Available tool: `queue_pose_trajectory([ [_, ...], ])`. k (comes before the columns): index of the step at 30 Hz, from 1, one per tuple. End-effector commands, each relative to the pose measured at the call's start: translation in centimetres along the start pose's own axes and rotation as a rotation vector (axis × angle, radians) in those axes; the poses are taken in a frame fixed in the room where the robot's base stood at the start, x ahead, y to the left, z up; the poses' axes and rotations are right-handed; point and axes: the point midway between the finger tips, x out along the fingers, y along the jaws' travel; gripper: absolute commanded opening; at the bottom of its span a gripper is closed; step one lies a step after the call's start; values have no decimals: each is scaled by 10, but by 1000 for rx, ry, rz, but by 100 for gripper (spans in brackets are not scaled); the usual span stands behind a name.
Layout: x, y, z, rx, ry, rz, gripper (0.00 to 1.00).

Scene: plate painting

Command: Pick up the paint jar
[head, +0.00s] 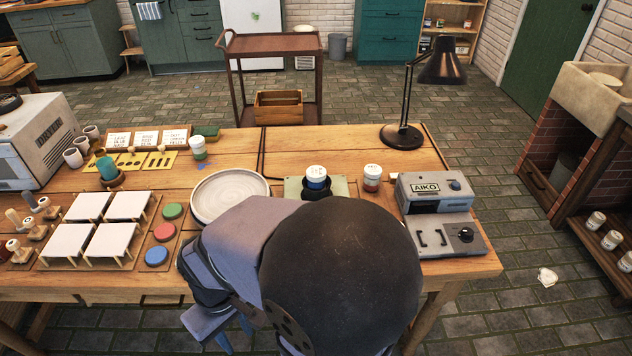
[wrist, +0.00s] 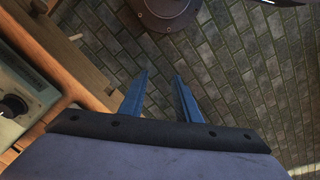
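Several paint jars with white lids stand on the wooden table; which one is meant I cannot tell. A blue-banded jar (head: 316,177) stands in a dark ring on a pale green base, partly behind my arm. A red-brown jar (head: 372,178) stands to its right, beside the grey device. A green jar (head: 198,148) stands at the back left. My gripper (wrist: 160,75) has two blue fingers apart with nothing between them. It points at the brick floor off the table's edge, and no jar shows in the wrist view.
The grey AIKO device (head: 440,205) stands at the table's right front. A black lamp (head: 402,136) stands behind it. A round pale plate (head: 228,192) lies left of the blue-banded jar. White tiles on small stands (head: 112,240) and coloured discs (head: 164,232) fill the left side.

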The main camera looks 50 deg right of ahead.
Motion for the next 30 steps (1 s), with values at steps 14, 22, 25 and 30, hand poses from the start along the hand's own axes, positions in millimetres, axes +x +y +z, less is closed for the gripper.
queue_pose_trajectory([
  [14, 0, 0, -2, 5, 6, -3, 63],
  [22, -3, 3, -56, 122, 159, -50, 63],
  [25, -7, 16, -95, 220, 279, -62, 63],
  [30, -18, 67, -159, 422, 506, -21, 63],
])
